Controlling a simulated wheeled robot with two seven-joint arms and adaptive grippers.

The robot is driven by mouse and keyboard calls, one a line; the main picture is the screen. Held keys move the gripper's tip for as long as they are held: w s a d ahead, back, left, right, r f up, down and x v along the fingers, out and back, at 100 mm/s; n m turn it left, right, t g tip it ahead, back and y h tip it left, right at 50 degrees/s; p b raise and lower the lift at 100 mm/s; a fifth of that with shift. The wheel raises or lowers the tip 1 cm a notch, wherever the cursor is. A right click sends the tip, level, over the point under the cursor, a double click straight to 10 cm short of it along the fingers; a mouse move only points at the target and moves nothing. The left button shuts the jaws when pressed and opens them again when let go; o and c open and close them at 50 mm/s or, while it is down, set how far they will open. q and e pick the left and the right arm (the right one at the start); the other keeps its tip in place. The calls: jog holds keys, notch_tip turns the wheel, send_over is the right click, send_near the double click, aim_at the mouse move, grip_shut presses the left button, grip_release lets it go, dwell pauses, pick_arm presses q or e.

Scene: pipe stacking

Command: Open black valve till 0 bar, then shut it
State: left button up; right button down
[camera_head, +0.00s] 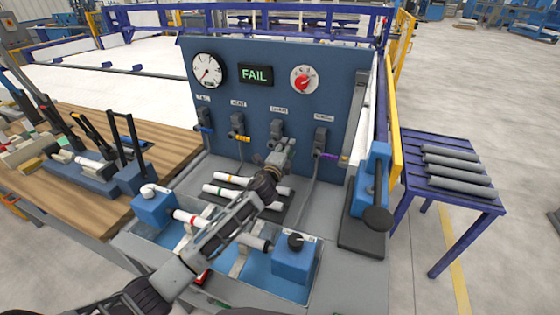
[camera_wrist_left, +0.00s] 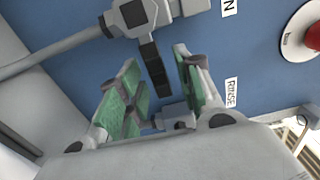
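The black valve handle (camera_wrist_left: 155,68) hangs from its grey valve body (camera_wrist_left: 135,18) on the blue panel, under a label ending in N. In the left wrist view, my left gripper (camera_wrist_left: 158,85) is open, with its green-padded fingers on either side of the handle and gaps visible. In the head view, my left gripper (camera_head: 277,160) is at the third valve (camera_head: 277,130) and hides its handle. The white pressure gauge (camera_head: 208,70) is at the panel's upper left; its reading is too small to tell. My right gripper is not in view.
A display (camera_head: 256,75) reads FAIL beside a red knob (camera_head: 304,79). Neighbouring valves have blue (camera_head: 203,128), yellow (camera_head: 242,138) and purple (camera_head: 328,155) handles. White pipes (camera_head: 225,191) lie below. A blue press (camera_head: 372,185) stands right; a purple table (camera_head: 450,200) holds several grey pipes.

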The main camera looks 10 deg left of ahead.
pick_arm(q)
jog(key=s+a, duration=0.2)
jog(key=s, duration=0.9)
jog(key=shift+s, duration=0.2)
jog(key=shift+a, duration=0.1)
jog(key=shift+f, duration=0.1)
dwell(0.6)
